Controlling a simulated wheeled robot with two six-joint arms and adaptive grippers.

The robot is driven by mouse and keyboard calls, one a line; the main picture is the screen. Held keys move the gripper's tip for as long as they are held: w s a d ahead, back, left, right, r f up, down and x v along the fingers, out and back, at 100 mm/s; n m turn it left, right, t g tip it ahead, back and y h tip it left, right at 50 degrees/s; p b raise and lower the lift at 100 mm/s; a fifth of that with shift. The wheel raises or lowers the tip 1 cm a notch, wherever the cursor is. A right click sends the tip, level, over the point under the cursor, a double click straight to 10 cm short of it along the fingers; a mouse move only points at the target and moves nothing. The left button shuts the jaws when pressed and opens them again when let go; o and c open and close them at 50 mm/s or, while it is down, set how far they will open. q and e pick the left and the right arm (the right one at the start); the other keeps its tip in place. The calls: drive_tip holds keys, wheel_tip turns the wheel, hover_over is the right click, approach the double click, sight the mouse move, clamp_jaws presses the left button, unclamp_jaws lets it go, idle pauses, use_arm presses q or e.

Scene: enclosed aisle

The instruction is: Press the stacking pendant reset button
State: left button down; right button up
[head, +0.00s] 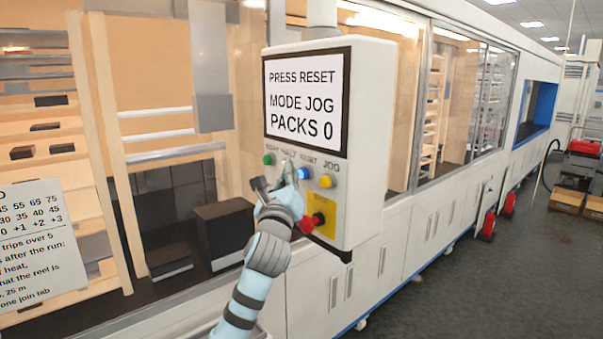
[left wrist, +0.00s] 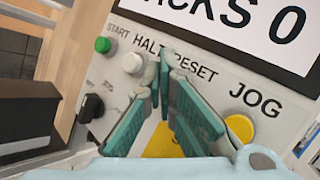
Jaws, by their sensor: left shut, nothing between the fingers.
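The pendant (head: 367,130) is a white box with a screen reading "PRESS RESET, MODE JOG, PACKS 0". The blue reset button (head: 303,172) sits below the screen, between the pale halt button and the yellow jog button (head: 326,181). My left gripper (head: 289,172) is shut and empty in front of the button row, just left of the blue button. In the left wrist view the gripper (left wrist: 171,75) covers the place under the RESET label (left wrist: 194,71), so the blue button is hidden there. I cannot tell whether the fingertips touch the panel. My right gripper is out of view.
The green start button (left wrist: 102,45), pale halt button (left wrist: 132,63) and black selector knob (left wrist: 92,107) are close by. A red knob (head: 318,218) on a yellow plate sits below. Glazed machine bays stand behind; the aisle floor (head: 470,270) at right is open.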

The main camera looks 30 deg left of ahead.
use_arm(q)
drive_tip(key=shift+w+d+p, duration=0.15)
drive_tip(key=shift+w+p, duration=0.2)
drive_tip(key=shift+w, duration=0.15)
idle(0.7)
drive_tip(key=shift+s+a+p, duration=0.3)
drive_tip(key=shift+s+p, duration=0.25)
drive_tip(key=shift+s, duration=0.4)
drive_tip(key=s+a, duration=0.1)
drive_tip(key=s, duration=0.4)
drive_tip(key=shift+s+a+p, duration=0.4)
drive_tip(key=shift+p, duration=0.05)
drive_tip(key=shift+w+d+f, duration=0.1)
drive_tip(key=shift+w, duration=0.05)
